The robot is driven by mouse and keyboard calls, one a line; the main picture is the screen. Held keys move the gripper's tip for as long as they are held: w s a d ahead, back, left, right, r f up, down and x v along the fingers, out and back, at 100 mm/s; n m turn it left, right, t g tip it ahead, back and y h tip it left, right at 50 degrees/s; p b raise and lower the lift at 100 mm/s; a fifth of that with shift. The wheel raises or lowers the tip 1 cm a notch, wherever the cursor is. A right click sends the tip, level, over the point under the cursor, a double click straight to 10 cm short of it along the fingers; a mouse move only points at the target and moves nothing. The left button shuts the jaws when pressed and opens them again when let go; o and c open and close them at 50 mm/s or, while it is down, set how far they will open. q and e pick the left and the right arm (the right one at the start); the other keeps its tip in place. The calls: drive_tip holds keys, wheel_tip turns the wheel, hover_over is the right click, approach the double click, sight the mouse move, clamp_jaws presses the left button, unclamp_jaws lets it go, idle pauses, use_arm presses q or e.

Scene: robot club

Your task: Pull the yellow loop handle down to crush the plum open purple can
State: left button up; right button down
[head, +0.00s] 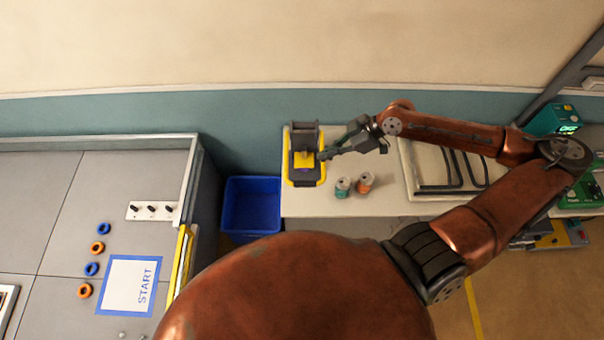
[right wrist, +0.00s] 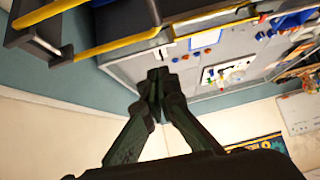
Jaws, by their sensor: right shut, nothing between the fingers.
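The can crusher (head: 291,141) stands at the left end of the pale bench, dark with yellow parts. Its yellow loop handle (head: 321,170) runs round the front and right side; yellow bars of it also show in the right wrist view (right wrist: 122,44). A small purple patch (head: 304,170) inside the crusher looks like the purple can, mostly hidden. My right gripper (head: 322,155) is at the crusher's right side, close to the handle; I cannot tell if it touches. In the right wrist view its fingers (right wrist: 158,75) are together and empty. My left gripper is out of view.
Two small cans, one greenish (head: 343,187) and one orange (head: 365,182), stand on the bench (head: 310,207) right of the crusher. A blue bin (head: 251,204) is left of the bench. A rack (head: 425,165) lies further right. The wall is close behind.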

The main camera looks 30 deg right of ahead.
drive_tip(key=x, duration=0.2)
drive_tip(key=f+x, duration=0.1)
drive_tip(key=x, duration=0.2)
drive_tip(key=s+d+x, duration=0.1)
drive_tip(key=x, duration=0.2)
drive_tip(key=shift+w+a+f+b, duration=0.15)
drive_tip(key=shift+f+b, duration=0.2)
drive_tip(key=shift+b, duration=0.05)
drive_tip(key=shift+f, duration=0.6)
